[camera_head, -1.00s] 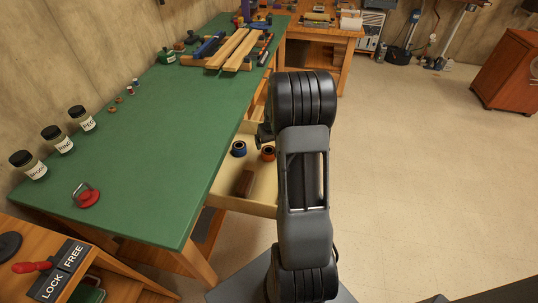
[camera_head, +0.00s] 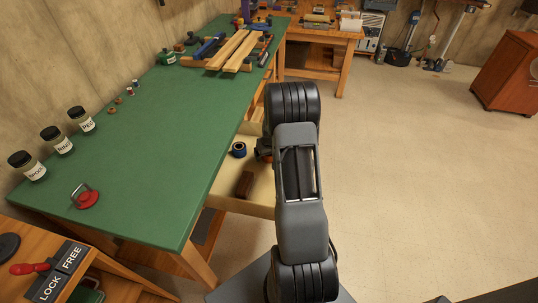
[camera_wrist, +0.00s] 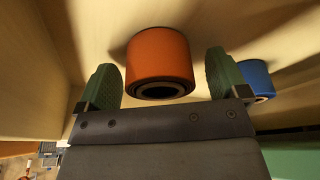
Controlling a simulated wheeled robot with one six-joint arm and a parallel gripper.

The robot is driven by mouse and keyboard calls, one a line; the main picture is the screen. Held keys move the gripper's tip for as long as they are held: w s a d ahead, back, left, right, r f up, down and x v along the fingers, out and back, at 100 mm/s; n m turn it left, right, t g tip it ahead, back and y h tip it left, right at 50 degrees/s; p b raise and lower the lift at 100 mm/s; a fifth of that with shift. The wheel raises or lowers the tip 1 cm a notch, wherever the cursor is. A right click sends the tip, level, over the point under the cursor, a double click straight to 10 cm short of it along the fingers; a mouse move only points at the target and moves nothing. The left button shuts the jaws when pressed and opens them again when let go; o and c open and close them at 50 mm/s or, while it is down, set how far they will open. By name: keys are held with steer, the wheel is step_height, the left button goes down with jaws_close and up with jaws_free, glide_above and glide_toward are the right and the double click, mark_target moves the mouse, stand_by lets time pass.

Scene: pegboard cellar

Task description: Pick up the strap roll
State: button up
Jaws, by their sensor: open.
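An orange roll (camera_wrist: 160,57) with a dark ring and a hollow core is in the wrist view, between the two green finger pads of my gripper (camera_wrist: 163,70). The jaws are open, with a gap visible on each side of the roll. A blue roll (camera_wrist: 255,78) lies just outside the right finger; it also shows in the open drawer in the head view (camera_head: 239,149). In the head view my gripper (camera_head: 263,150) is over the drawer, and my arm hides most of the orange roll. I cannot tell from looks alone which roll is the strap roll.
The pale drawer (camera_head: 238,205) juts out from under the green bench top (camera_head: 150,140). The bench edge is close on the left. The floor (camera_head: 420,160) to the right is clear.

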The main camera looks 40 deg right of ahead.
steer(key=c, duration=1)
